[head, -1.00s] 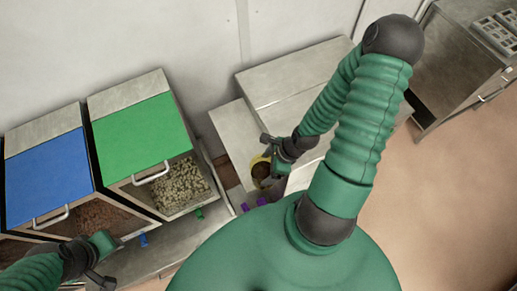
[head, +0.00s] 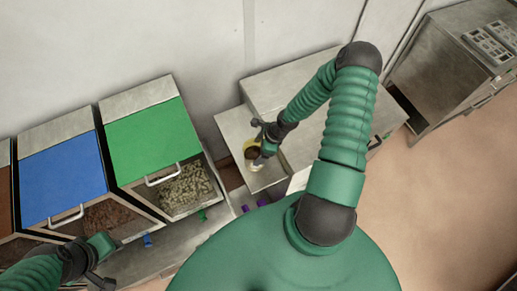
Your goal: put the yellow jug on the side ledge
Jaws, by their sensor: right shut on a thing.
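The yellow jug (head: 250,146) has a dark brown inside and shows in the middle of the head view. My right gripper (head: 263,141) is shut on its right side. The jug appears over the side ledge (head: 232,123), the lower metal surface at the left of the large metal unit. I cannot tell whether its base touches the ledge; my gripper hides part of the jug. My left gripper (head: 104,272) is at the lower left, in front of the bins and away from the jug. Its fingers are too unclear to tell their opening.
A bin with a green lid (head: 150,137) and one with a blue lid (head: 63,178) stand left of the ledge, holding loose pieces. The metal unit (head: 290,80) rises right of the ledge. A metal cabinet (head: 435,75) stands far right, with open floor (head: 440,200) before it.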

